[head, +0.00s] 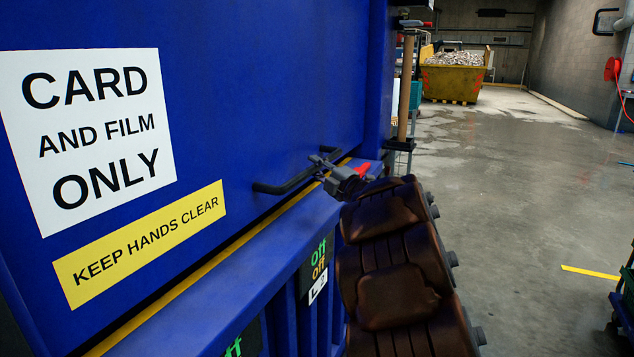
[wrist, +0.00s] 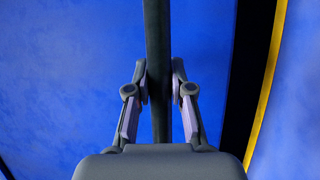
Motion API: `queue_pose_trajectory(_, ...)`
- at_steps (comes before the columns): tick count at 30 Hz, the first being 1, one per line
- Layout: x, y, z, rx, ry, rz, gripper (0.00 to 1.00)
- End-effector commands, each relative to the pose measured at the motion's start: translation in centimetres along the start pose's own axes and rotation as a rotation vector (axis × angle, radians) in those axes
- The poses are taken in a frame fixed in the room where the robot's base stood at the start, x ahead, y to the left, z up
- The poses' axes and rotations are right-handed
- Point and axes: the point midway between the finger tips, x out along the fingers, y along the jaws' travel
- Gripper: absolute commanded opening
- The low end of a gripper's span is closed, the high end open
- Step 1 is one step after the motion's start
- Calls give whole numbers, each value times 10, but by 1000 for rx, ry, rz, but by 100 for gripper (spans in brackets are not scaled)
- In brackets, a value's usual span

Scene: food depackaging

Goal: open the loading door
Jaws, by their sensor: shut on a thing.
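The blue loading door (head: 270,70) fills the left of the head view, with a white "CARD AND FILM ONLY" sign (head: 88,135) and a yellow "KEEP HANDS CLEAR" label (head: 140,243). A dark bar handle (head: 285,185) runs along its lower right edge. My gripper (head: 330,174) is at the right part of this handle. In the wrist view the handle (wrist: 158,50) passes between the two fingers of my gripper (wrist: 160,92), which are closed on it. The blue door surface (wrist: 70,90) lies behind. My arm hides part of the machine's front below.
A yellow-edged blue ledge (head: 190,305) runs under the door, with "off" indicator panels (head: 318,262) below it. A wooden-handled tool (head: 406,85) stands right of the door. A yellow skip (head: 452,82) is far back. The concrete floor (head: 530,200) at right is mostly clear.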

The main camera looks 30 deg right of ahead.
Motion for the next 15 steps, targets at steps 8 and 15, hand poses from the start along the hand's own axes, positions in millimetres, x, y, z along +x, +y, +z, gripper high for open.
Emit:
queue_pose_trajectory(8, 20, 120, -10, -8, 2, 19, 0)
queue_pose_trajectory(15, 34, 194, -17, -6, 5, 18, 0)
